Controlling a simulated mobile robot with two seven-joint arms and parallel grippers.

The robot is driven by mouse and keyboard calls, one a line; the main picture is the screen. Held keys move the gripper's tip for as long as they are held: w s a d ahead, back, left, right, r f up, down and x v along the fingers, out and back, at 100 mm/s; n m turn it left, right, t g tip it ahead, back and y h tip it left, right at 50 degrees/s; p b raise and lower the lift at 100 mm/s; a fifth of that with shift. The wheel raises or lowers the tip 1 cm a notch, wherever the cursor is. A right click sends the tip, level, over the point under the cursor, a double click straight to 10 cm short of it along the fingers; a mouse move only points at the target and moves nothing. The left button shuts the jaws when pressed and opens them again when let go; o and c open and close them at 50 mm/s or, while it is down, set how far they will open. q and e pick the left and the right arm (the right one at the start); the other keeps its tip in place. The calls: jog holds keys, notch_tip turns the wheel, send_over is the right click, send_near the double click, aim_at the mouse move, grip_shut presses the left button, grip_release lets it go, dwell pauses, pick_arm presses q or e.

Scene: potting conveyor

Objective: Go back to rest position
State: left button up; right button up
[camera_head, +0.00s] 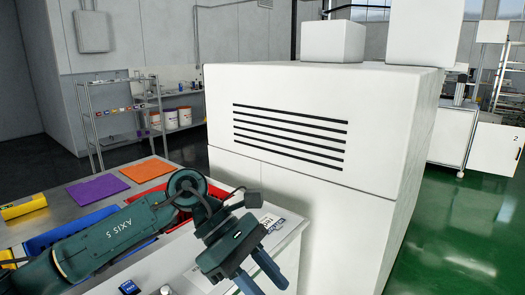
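My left arm comes in from the left and reaches over the workbench. Its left gripper (267,283) is at the lower middle, pointing down, beside a white cabinet. Its two blue-grey fingers stand apart with nothing seen between them; one tip is at the bottom edge of the picture. My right arm and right gripper are not in view.
The metal workbench (58,210) holds an orange mat (147,170), a purple mat (97,189), a yellow object (23,207), and blue and red bins partly hidden by my arm. The large white cabinet (300,175) fills the centre. Green floor (455,240) is clear at right.

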pick_arm(q)
jog(key=s+d+r+n+h, duration=0.35)
jog(key=d+n+h, duration=0.25)
jog(key=n+h, duration=0.6)
jog(key=w+a+f+n+t+p, duration=0.1)
jog(key=w+a+f+n+t, duration=0.15)
jog(key=n+t, duration=0.7)
jog(key=w+a+f+n+t+p, duration=0.1)
jog(key=w+a+n+t, duration=0.2)
jog(key=n+t, duration=0.65)
jog(key=s+a+f+n+t+y, duration=0.1)
jog(key=a+f+n+y, duration=0.5)
jog(key=n, duration=0.3)
jog(key=a+f+n+t+y, duration=0.1)
jog(key=a+f+n+y, duration=0.2)
jog(key=f+n+y, duration=0.5)
jog(key=s+a+f+n+g+y, duration=0.1)
jog(key=s+a+f+n+g, duration=0.1)
jog(key=s+f, duration=0.4)
jog(key=s+a+f+n+g+y, duration=0.2)
jog(key=s+a+f+n+g, duration=0.1)
jog(key=f+n, duration=0.4)
jog(key=s+a, duration=0.1)
jog(key=s, duration=0.1)
jog(key=shift+s+a+f+g+p, duration=0.25)
jog(key=shift+s+f+g+p, duration=0.05)
jog(key=shift+s+f, duration=0.1)
